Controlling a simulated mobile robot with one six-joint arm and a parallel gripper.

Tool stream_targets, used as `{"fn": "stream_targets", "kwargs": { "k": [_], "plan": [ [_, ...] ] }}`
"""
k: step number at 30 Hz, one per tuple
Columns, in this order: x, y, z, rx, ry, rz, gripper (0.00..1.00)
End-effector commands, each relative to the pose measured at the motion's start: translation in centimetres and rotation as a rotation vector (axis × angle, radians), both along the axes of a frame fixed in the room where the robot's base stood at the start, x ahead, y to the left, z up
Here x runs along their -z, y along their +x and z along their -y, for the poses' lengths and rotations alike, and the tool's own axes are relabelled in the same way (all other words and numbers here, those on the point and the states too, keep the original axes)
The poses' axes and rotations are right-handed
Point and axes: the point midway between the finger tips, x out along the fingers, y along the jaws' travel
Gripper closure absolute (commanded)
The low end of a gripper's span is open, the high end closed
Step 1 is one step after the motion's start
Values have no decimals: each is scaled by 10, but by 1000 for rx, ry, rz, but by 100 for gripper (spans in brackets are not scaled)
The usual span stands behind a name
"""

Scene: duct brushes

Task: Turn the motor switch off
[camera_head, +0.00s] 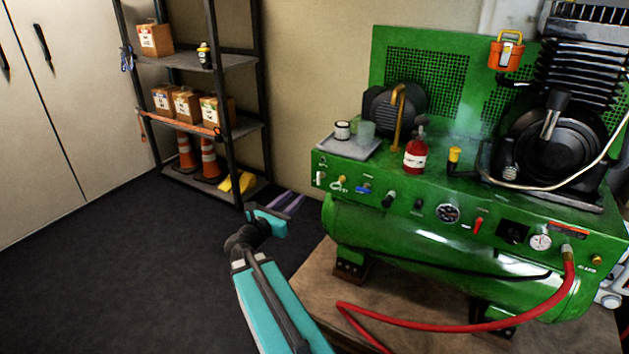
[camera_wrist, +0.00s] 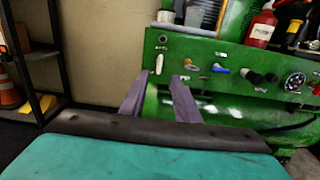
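The green compressor's front panel (camera_head: 400,203) carries a row of controls. At its left end is a white lever (camera_head: 321,178), which also shows in the wrist view (camera_wrist: 159,63), standing roughly vertical. To its right are a blue-handled valve (camera_head: 363,188), black knobs (camera_head: 388,200), a red lever (camera_head: 478,225) and a black square control (camera_head: 513,233). The labels are too small to read, so I cannot tell which is the motor switch. My gripper (camera_wrist: 160,78) has its two purple fingers spread, with nothing between them. It is apart from the panel, left of it in the head view.
A tray (camera_head: 346,146) with small containers and a red bottle (camera_head: 414,152) stand on the compressor top. A red hose (camera_head: 440,325) curves below it. A dark shelf rack (camera_head: 224,60) with boxes and cones stands behind left. The dark floor (camera_head: 120,270) is open at left.

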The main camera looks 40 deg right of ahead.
Motion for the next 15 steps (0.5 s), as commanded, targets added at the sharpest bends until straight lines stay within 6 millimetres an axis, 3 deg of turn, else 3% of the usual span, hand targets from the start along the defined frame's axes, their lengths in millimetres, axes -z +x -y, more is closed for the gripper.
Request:
{"fn": "stream_targets", "kwargs": {
  "k": [8, 15],
  "plan": [
    [1, 5, 18, 2, 0, 1, 71],
    [2, 13, 50, 3, 0, 1, 71]
  ]
}}
